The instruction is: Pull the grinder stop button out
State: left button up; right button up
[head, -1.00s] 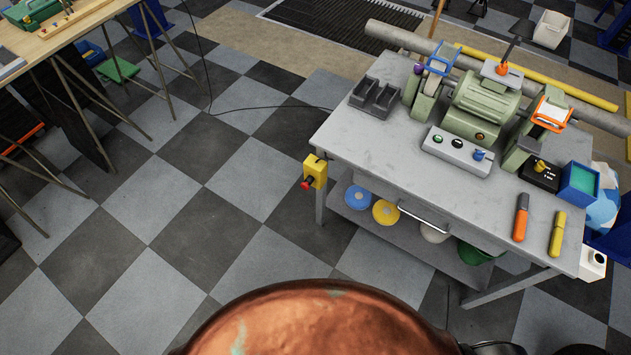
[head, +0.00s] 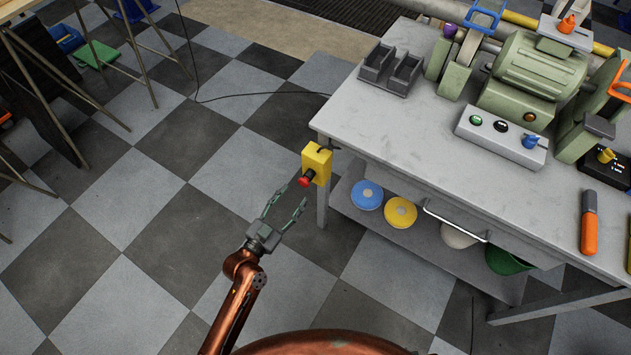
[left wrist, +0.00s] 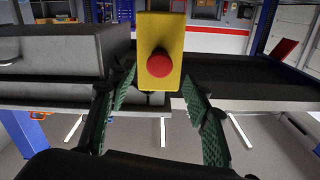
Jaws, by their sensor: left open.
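The red stop button (head: 306,179) sits on a yellow box (head: 317,160) at the left corner of the grey workbench. In the left wrist view the red button (left wrist: 159,63) faces me on the yellow box (left wrist: 160,38). My left gripper (head: 290,190) is open, its fingers pointing at the button. In the left wrist view the green fingers of my left gripper (left wrist: 160,95) stand apart, one on each side below the button, and nothing is between them. The green grinder (head: 540,75) stands on the bench. My right gripper is not in view.
The grey workbench (head: 430,140) has a drawer handle and a lower shelf with a blue disc (head: 367,195), a yellow disc (head: 400,212) and a green bowl (head: 505,261). A grey switch panel (head: 500,135) fronts the grinder.

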aim_at(302, 184)
pick_arm(q)
jog(key=b+x, duration=0.1)
jog(key=x, duration=0.4)
jog(key=shift+w+d+f, duration=0.15)
jog(key=shift+w+f, duration=0.05)
jog(key=shift+w+d+r, duration=0.1)
jog(key=shift+w+d, duration=0.3)
jog(key=shift+w, duration=0.2)
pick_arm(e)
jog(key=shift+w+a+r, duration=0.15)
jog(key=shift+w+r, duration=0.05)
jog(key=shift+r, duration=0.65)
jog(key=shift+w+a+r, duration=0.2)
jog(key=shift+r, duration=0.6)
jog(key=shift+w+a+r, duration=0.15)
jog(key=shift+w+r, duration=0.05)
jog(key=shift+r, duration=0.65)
pick_arm(q)
jog(key=shift+c, duration=0.2)
grip_shut()
